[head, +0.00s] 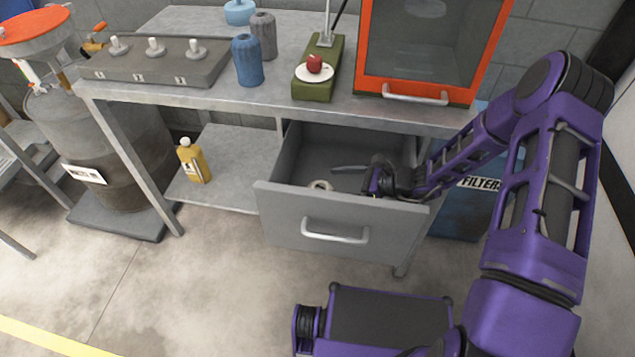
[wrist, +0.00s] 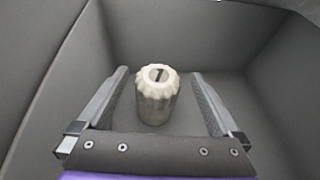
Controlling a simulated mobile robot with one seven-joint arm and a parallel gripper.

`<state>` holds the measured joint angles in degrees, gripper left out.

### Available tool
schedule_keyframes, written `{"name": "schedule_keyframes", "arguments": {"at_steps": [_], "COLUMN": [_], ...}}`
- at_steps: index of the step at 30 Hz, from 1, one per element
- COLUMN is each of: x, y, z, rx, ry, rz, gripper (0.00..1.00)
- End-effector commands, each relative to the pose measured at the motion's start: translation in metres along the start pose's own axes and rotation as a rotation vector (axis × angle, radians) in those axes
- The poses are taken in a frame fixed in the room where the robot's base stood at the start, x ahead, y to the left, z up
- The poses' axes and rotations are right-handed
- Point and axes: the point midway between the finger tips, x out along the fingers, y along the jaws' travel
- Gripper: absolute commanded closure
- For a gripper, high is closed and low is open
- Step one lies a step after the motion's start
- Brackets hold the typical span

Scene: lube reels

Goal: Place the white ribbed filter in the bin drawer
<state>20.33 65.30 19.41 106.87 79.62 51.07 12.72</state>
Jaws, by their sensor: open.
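The white ribbed filter (wrist: 157,98) is between the spread fingers of my gripper (wrist: 160,92) in the wrist view, with a gap to each finger. It stands upright on the floor of the grey drawer (wrist: 260,40), and a dark mark shows on its top. In the head view the bin drawer (head: 330,222) is pulled out under the bench, and my gripper (head: 350,178) reaches into it from the right. A small pale part of the filter (head: 320,185) shows above the drawer's front wall. The rest of it is hidden there.
The bench top (head: 200,95) above holds a blue filter (head: 247,60), a grey filter (head: 263,36), a green press (head: 318,75) with a red knob, and an orange-framed cabinet (head: 420,50). A yellow bottle (head: 194,161) stands on the lower shelf. The floor in front is clear at left.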

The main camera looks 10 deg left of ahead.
Motion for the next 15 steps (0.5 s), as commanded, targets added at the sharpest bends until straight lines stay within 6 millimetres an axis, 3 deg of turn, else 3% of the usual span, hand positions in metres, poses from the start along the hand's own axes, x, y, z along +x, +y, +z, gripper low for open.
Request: {"name": "schedule_keyframes", "arguments": {"at_steps": [6,15], "x": [-0.034,-0.043], "y": [0.000,0.001], "z": [0.000,0.000], "rx": [0.000,0.000], "ry": [0.001,0.001], "rz": [-0.001,0.002], "gripper": [0.00,0.00]}}
